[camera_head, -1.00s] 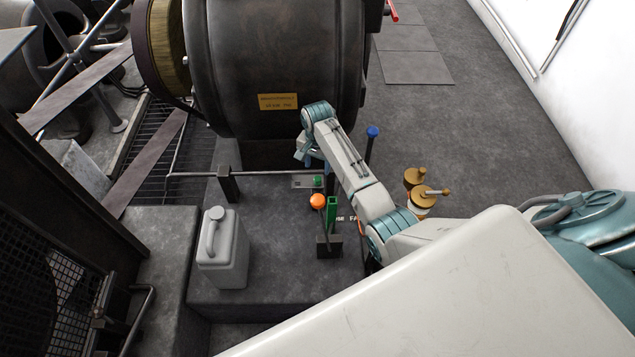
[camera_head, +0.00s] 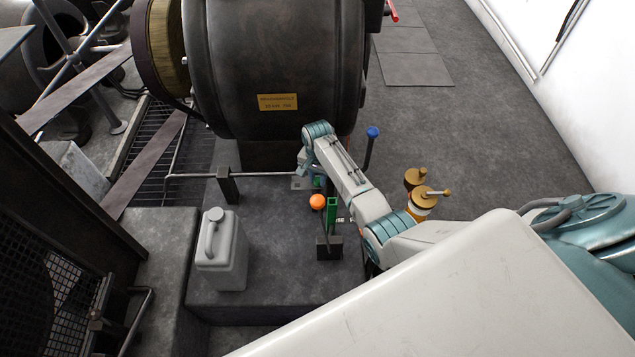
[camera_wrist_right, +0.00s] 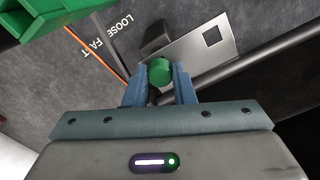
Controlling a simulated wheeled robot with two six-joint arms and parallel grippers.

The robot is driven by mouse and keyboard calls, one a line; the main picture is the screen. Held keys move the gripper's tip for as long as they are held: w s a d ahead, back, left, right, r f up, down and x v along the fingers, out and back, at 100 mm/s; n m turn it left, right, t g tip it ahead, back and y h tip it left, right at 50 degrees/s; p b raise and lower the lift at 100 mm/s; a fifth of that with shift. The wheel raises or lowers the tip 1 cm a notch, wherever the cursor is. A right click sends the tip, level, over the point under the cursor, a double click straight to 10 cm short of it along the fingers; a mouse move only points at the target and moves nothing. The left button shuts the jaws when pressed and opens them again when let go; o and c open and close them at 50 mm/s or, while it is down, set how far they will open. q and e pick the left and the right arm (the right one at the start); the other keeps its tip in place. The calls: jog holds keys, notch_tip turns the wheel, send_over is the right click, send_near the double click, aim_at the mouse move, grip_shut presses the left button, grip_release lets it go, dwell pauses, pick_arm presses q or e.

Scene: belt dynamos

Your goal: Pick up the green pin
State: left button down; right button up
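The green pin (camera_wrist_right: 160,72) shows in the right wrist view as a round green knob beside a pale metal plate (camera_wrist_right: 205,45) with a square hole. In the head view a bit of the pin (camera_head: 317,181) shows under my right wrist. My right gripper (camera_wrist_right: 160,80) is open, its blue fingers at either side of the pin. I cannot tell whether they touch it. In the head view the right gripper is mostly hidden behind its own arm. My left gripper is not in view.
An orange ball-topped lever (camera_head: 317,202) and a green upright bracket (camera_head: 332,214) stand close by. A blue-topped post (camera_head: 373,133) is to the right, brass fittings (camera_head: 427,194) further right. A grey jerrycan (camera_head: 221,250) stands left. A rail (camera_head: 200,175) runs behind.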

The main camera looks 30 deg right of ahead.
aim_at(318, 179)
grip_shut()
